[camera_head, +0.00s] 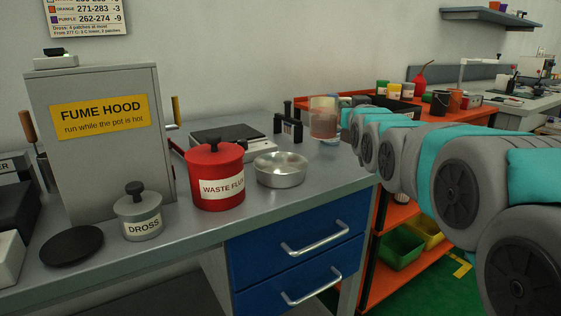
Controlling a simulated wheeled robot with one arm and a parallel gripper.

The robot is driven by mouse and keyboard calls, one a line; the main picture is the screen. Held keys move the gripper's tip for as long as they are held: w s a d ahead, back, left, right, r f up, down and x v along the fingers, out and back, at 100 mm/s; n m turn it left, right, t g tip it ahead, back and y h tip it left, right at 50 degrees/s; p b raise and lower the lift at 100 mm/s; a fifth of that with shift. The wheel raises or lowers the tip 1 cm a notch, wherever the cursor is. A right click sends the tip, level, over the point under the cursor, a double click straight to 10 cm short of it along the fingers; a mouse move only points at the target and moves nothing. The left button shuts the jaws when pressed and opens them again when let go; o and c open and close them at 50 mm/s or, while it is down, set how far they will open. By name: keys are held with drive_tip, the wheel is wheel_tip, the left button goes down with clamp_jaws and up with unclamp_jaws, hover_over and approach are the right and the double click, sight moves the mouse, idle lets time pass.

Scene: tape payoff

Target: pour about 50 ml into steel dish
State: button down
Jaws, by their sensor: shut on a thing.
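The steel dish (280,169) is a shallow, round, shiny bowl upright on the grey bench, right of the red waste flux pot. Its inside looks empty. A clear beaker (323,121) with a reddish-brown content is upright behind and to the right of the dish, at the end of my arm. My gripper (340,119) is at the beaker's right side and shut on it; its fingers are mostly hidden and small. I cannot tell whether the beaker's base touches the bench. The beaker is clear of the dish.
The red waste flux pot (216,176) stands close left of the dish. The dross pot (138,213), a black disc (72,246) and the fume hood (100,140) are further left. Bench front right is clear.

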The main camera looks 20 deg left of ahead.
sight(325, 105)
drive_tip(key=s+a+r+n+t+y, duration=0.1)
drive_tip(key=s+n, duration=0.1)
drive_tip(key=s+a+r+n+t+y+b, duration=0.1)
drive_tip(key=s+n, duration=0.1)
drive_tip(key=s+a+r+n+t+y+b, duration=0.1)
drive_tip(key=n+y, duration=0.1)
drive_tip(key=n, duration=0.1)
drive_tip(key=shift+s+a+r, duration=0.2)
drive_tip(key=shift+s, duration=0.2)
drive_tip(key=shift+s+a+f+n+t+y+b, duration=0.15)
drive_tip(key=shift+f+n+t+y+b, duration=0.2)
drive_tip(key=shift+n, duration=0.25)
drive_tip(key=shift+s+a+f+n+y, duration=0.15)
drive_tip(key=shift+s+n+y, duration=0.2)
drive_tip(key=shift+n, duration=0.25)
drive_tip(key=shift+s+a+r+n+y, duration=0.1)
drive_tip(key=shift+s+r+n+y, duration=0.1)
drive_tip(key=shift+n+y, duration=0.35)
drive_tip(key=shift+s+a+n+y, duration=0.1)
drive_tip(key=shift+n+y, duration=0.35)
drive_tip(key=shift+n, duration=0.2)
drive_tip(key=shift+s+a+f+n+y, duration=0.15)
drive_tip(key=shift+s+n+y, duration=0.1)
drive_tip(key=shift+n+y, duration=0.4)
drive_tip(key=shift+s+a+n+y, duration=0.1)
drive_tip(key=shift+s+n+y, duration=0.1)
drive_tip(key=shift+n+y, duration=0.4)
